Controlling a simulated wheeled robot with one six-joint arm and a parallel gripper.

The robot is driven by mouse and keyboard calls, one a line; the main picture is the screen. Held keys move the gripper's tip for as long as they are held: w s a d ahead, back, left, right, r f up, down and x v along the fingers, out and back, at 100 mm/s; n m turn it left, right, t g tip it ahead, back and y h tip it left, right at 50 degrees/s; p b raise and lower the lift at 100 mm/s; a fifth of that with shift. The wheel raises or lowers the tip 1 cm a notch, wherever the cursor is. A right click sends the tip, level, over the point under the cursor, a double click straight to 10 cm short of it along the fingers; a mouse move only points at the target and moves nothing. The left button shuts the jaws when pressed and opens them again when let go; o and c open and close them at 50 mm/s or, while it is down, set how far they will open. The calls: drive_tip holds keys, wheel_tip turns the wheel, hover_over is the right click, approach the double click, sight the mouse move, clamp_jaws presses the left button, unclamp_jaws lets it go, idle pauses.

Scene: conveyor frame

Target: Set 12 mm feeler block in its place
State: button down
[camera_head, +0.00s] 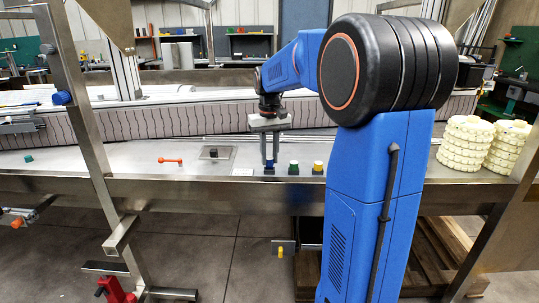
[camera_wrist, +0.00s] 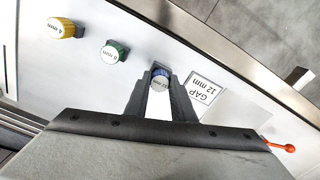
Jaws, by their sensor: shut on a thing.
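The 12 mm feeler block is a small cylinder with a blue band and a pale top, seen in the wrist view (camera_wrist: 160,78); its print there is hard to read. In the head view the blue block (camera_head: 269,169) is low on the steel deck, at the left end of a row of blocks. My gripper (camera_head: 269,161) points down over it. In the wrist view my gripper (camera_wrist: 161,84) is shut with its two fingers on either side of the block. A white "GAP 12 mm" label (camera_wrist: 204,91) lies on the deck beside the fingers.
A green block (camera_head: 293,168) and a yellow block (camera_head: 318,167) stand right of the blue one. A dark square fixture with a knob (camera_head: 214,153) and an orange-red handle (camera_head: 171,161) lie left. Another green piece (camera_head: 28,158) is far left. The deck between is mostly clear.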

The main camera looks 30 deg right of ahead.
drive_tip(key=shift+f, duration=0.8)
drive_tip(key=c, duration=1.4)
unclamp_jaws()
drive_tip(key=shift+c, duration=0.2)
drive_tip(key=shift+r, duration=0.1)
wheel_tip(320, 180, up, 17)
drive_tip(key=shift+r, duration=0.1)
drive_tip(key=s+a+f+t, duration=0.1)
drive_tip(key=s+a+f, duration=0.15)
drive_tip(key=s, duration=0.25)
drive_tip(key=s+a+f+n, duration=0.1)
drive_tip(key=s+a+f, duration=0.1)
drive_tip(key=s+a, duration=0.25)
drive_tip(key=s+a+f+t, duration=0.1)
drive_tip(key=s+a+f, duration=0.15)
drive_tip(key=s, duration=0.25)
drive_tip(key=s+a+f+n+t, duration=0.1)
drive_tip(key=s+a+f, duration=0.2)
drive_tip(key=s+f, duration=0.4)
drive_tip(key=s+a+f+t, duration=0.1)
drive_tip(key=s+a+f, duration=0.2)
drive_tip(key=s+f, duration=0.4)
drive_tip(key=shift+s+a+f+n+t, duration=0.15)
drive_tip(key=shift+s+f+n+t, duration=0.25)
drive_tip(key=shift+s, duration=0.45)
